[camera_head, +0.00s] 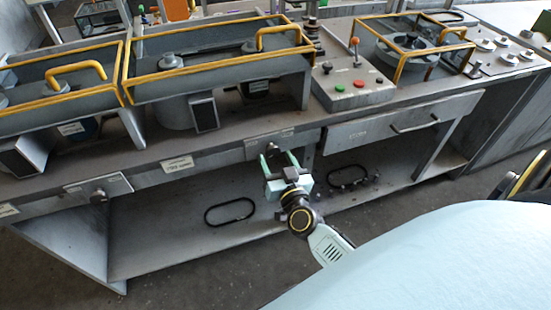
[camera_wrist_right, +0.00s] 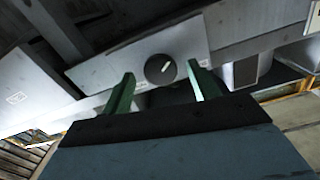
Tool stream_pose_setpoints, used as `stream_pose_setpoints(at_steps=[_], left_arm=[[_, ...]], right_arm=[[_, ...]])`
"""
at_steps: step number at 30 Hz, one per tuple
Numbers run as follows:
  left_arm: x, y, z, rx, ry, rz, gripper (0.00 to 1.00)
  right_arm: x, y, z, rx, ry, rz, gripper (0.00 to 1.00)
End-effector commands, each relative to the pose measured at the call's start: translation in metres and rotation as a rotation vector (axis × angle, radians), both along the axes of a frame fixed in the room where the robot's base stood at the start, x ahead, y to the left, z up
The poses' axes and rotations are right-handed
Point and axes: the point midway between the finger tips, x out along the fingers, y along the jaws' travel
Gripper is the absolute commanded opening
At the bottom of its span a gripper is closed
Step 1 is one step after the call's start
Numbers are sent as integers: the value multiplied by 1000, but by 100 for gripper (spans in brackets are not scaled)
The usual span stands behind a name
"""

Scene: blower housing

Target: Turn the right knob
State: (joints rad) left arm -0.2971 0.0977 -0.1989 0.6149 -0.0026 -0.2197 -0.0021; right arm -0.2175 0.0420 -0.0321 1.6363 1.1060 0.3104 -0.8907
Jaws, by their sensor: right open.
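The right knob (camera_wrist_right: 160,69) is round and black with a white pointer mark, on a light grey panel. In the wrist view its mark tilts toward the upper right. In the head view this panel (camera_head: 255,153) is on the bench front, and the knob is partly hidden by my gripper. My right gripper (camera_head: 279,158) is open in front of it. Its green fingers (camera_wrist_right: 161,72) appear on either side of the knob, with gaps on both sides. I cannot tell whether the tips reach its depth. My left gripper is not in view.
Another black knob (camera_head: 100,196) is on a panel at the left of the bench front. A drawer (camera_head: 395,125) with a handle lies to the right. Yellow-framed housings and a button box (camera_head: 352,90) stand on top. The lower shelf (camera_head: 170,220) holds a black ring (camera_head: 230,211).

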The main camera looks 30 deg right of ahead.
Motion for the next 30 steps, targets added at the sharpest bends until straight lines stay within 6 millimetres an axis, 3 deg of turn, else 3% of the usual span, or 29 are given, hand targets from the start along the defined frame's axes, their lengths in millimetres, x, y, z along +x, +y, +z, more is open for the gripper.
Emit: stream_pose_setpoints(at_steps=[13, 23, 30], left_arm=[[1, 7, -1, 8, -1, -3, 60], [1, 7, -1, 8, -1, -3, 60], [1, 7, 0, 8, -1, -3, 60]], right_arm=[[10, -3, 0, 0, 0, 0, 59], [10, -3, 0, 0, 0, 0, 16], [10, -3, 0, 21, -5, 0, 16]])
